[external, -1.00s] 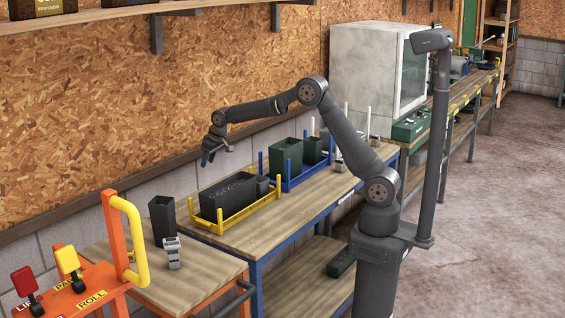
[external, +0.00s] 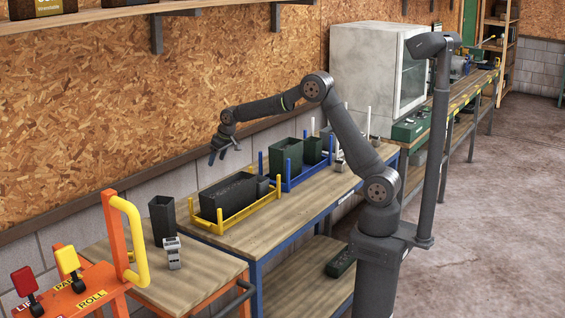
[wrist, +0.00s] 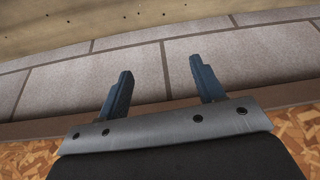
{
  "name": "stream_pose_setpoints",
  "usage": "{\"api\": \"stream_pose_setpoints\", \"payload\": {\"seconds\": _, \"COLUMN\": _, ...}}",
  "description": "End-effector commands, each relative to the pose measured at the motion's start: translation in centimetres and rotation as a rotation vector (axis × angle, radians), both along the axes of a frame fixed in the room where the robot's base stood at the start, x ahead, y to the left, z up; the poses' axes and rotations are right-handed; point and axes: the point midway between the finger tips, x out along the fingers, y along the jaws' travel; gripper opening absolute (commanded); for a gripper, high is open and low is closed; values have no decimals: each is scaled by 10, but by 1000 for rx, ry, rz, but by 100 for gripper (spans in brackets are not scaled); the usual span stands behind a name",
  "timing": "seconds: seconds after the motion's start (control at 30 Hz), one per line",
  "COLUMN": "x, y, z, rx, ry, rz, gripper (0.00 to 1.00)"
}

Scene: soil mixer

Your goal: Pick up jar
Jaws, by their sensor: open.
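No object is labelled as the jar. A tall dark open-topped container (external: 161,219) stands upright on the near left wooden table, beside a small grey metal device (external: 173,252); I cannot tell whether it is the jar. My gripper (external: 224,157) is raised near the chipboard wall, above the back of the workbench and the yellow rack. It is open and empty. In the wrist view my gripper (wrist: 165,80) shows two separated blue-grey fingers with nothing between them, against grey block wall and a strip of table.
A yellow rack (external: 236,214) holds a long dark box (external: 228,194). A blue rack (external: 309,173) holds dark green bins (external: 287,156). A white cabinet (external: 366,75) stands behind. An orange cart (external: 85,295) with a yellow handle is at the near left. The bench front is clear.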

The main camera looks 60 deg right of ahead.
Motion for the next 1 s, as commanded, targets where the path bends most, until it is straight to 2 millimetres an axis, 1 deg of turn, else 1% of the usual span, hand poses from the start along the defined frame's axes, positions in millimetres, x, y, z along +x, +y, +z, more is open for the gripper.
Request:
{"api": "stream_pose_setpoints", "payload": {"seconds": 0.07, "x": 0, "y": 0, "z": 3, "rx": 0, "ry": -1, "rz": 0, "gripper": 62}}
{"api": "stream_pose_setpoints", "payload": {"seconds": 0.17, "x": 1, "y": 0, "z": 22, "rx": 1, "ry": -6, "rz": 0, "gripper": 62}}
{"api": "stream_pose_setpoints", "payload": {"seconds": 0.4, "x": 1, "y": 0, "z": 100, "rx": 1, "ry": -7, "rz": 0, "gripper": 62}}
{"api": "stream_pose_setpoints", "payload": {"seconds": 0.53, "x": 1, "y": 0, "z": 136, "rx": 1, "ry": -5, "rz": 0, "gripper": 62}}
{"api": "stream_pose_setpoints", "payload": {"seconds": 0.57, "x": -2, "y": -6, "z": 139, "rx": 1, "ry": 0, "rz": -15, "gripper": 62}}
{"api": "stream_pose_setpoints", "payload": {"seconds": 0.6, "x": -7, "y": -22, "z": 138, "rx": 3, "ry": 8, "rz": -57, "gripper": 62}}
{"api": "stream_pose_setpoints", "payload": {"seconds": 0.77, "x": -27, "y": -70, "z": 141, "rx": 12, "ry": 27, "rz": -201, "gripper": 62}}
{"api": "stream_pose_setpoints", "payload": {"seconds": 0.8, "x": -33, "y": -83, "z": 142, "rx": 14, "ry": 30, "rz": -240, "gripper": 62}}
{"api": "stream_pose_setpoints", "payload": {"seconds": 0.87, "x": -43, "y": -102, "z": 143, "rx": 19, "ry": 36, "rz": -300, "gripper": 62}}
{"api": "stream_pose_setpoints", "payload": {"seconds": 0.97, "x": -63, "y": -137, "z": 145, "rx": 24, "ry": 47, "rz": -412, "gripper": 62}}
{"api": "stream_pose_setpoints", "payload": {"seconds": 1.0, "x": -73, "y": -152, "z": 145, "rx": 28, "ry": 52, "rz": -464, "gripper": 62}}
